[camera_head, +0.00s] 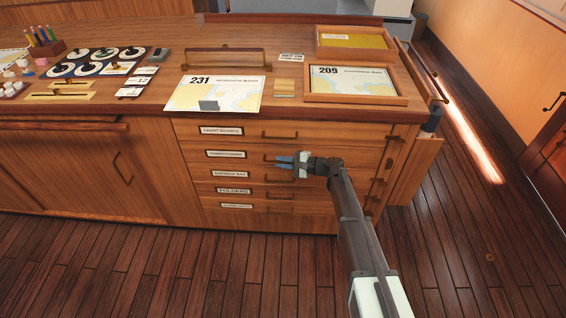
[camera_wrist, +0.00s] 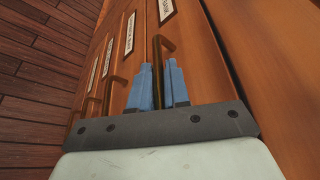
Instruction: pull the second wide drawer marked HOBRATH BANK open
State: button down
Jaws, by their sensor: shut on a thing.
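The second wide drawer (camera_head: 211,155) from the top is in the wooden chest; its label is too small to read surely. Its front looks flush with the drawers above and below. The drawer's label (camera_wrist: 167,9) shows at the top there. In the head view the fingers hide much of the handle.
Other drawers lie above (camera_head: 221,131) and below (camera_head: 230,175), with bar handles close by. The chart table top (camera_head: 140,103) carries charts, a framed chart (camera_head: 355,82) and instruments. The plank floor (camera_head: 250,270) in front is clear apart from my arm.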

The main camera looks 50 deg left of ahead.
jog(key=s+d, duration=2.3)
jog(key=shift+s+d, duration=0.2)
jog(key=c, duration=1.5)
grip_release()
jog(key=shift+o, duration=0.2)
jog(key=shift+d, duration=0.1)
jog(key=v, duration=0.7)
jog(key=shift+d, duration=0.15)
jog(key=shift+w, duration=0.1)
